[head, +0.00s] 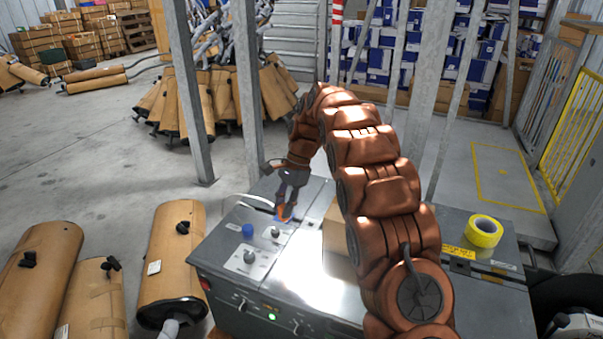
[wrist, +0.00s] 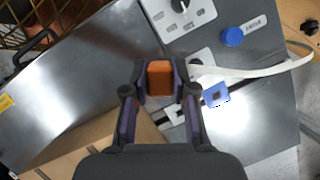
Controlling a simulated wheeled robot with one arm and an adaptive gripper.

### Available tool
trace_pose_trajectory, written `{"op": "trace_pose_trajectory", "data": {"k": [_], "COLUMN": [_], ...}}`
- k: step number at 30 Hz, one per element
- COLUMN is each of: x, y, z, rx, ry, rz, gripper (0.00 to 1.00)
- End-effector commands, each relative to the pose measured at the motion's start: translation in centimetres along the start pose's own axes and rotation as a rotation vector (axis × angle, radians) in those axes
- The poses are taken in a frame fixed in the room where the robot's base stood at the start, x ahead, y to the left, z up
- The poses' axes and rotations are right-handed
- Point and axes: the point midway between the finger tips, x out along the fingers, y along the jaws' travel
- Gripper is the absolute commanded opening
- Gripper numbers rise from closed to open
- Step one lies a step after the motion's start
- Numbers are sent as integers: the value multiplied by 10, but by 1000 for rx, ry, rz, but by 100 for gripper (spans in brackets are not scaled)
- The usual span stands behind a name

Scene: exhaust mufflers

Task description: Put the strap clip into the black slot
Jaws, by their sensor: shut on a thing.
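My gripper (wrist: 160,78) is shut on an orange block, which I take as the strap clip (wrist: 160,79), held between its two dark fingertips. A pale strap (wrist: 255,70) runs right from beside the clip across the machine top. A blue piece with a dark square opening (wrist: 216,95) lies right of and below the clip in the wrist view, along a dark slit in the metal top. I cannot tell whether this is the black slot. In the head view my gripper (head: 286,208) points down over the metal machine (head: 300,270), the orange clip at its tip. The clip's underside is hidden.
A blue knob (head: 247,231) and a panel with dials (head: 248,258) stand left of my gripper. A cardboard box (head: 335,232) is on the right, partly behind my arm. A yellow tape roll (head: 485,231) lies farther right.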

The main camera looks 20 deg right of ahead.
Motion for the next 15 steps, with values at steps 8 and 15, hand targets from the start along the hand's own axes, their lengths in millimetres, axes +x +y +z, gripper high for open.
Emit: {"op": "trace_pose_trajectory", "data": {"k": [8,15], "x": [-19,-30], "y": [-14,-20], "z": [11,9], "rx": [208,412], "ry": [-1,-1], "rz": [-82,-166], "gripper": [0,0]}}
